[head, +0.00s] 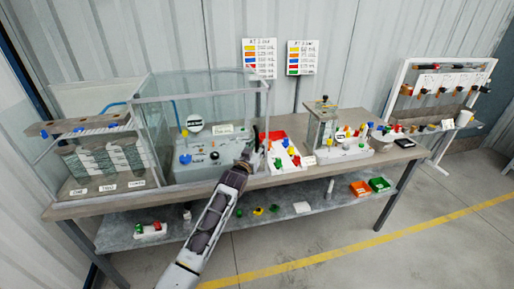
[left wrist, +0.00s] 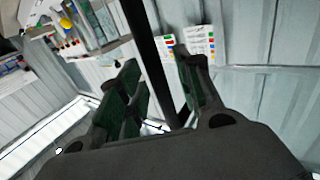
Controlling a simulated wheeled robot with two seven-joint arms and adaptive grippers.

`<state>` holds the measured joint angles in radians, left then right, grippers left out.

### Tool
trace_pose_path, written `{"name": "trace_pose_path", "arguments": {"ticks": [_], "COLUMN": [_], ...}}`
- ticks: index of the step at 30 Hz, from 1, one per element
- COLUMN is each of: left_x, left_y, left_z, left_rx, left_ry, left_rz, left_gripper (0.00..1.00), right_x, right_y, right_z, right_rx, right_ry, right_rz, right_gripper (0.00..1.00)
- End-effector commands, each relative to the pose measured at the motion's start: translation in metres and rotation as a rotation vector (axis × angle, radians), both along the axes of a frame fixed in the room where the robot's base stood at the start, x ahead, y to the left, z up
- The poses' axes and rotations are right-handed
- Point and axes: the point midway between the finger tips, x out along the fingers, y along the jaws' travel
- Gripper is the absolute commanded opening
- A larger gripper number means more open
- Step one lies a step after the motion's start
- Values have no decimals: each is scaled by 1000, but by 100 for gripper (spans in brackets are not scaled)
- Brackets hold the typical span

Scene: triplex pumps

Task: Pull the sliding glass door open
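A glass case (head: 137,116) stands on the left part of the workbench, with clear panes in a pale frame. Its sliding glass door cannot be told apart surely from the other panes. My left gripper (head: 257,143) is at the case's front right edge in the head view. In the left wrist view my left gripper (left wrist: 164,92) has its two dark green-padded fingers apart. A dark straight bar (left wrist: 147,45), perhaps the door's handle, runs between them. Whether the fingers touch the bar is not clear. My right gripper is in neither view.
Inside the case is a grey pump unit (head: 197,158). A red-and-white tray (head: 284,152) and a pump model (head: 325,140) stand to the right on the workbench (head: 270,181). A lower shelf (head: 285,212) holds small parts and bins. Open floor lies in front.

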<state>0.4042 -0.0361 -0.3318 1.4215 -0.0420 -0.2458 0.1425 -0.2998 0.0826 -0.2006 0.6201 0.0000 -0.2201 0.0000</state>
Motion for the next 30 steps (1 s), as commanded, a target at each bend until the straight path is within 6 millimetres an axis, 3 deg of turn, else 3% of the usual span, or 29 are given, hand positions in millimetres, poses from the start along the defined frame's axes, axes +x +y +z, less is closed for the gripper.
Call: {"name": "trace_pose_path", "arguments": {"ticks": [16,30], "left_x": [-7,-42], "left_y": [3,14], "left_z": [-1,-1], "left_rx": [1,1], "left_ry": [1,1], "left_rz": [1,1], "left_gripper": [35,35], "right_x": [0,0], "right_y": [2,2], "right_z": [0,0], "right_rx": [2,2], "right_ry": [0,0], "right_rz": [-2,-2], "right_gripper": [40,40]}}
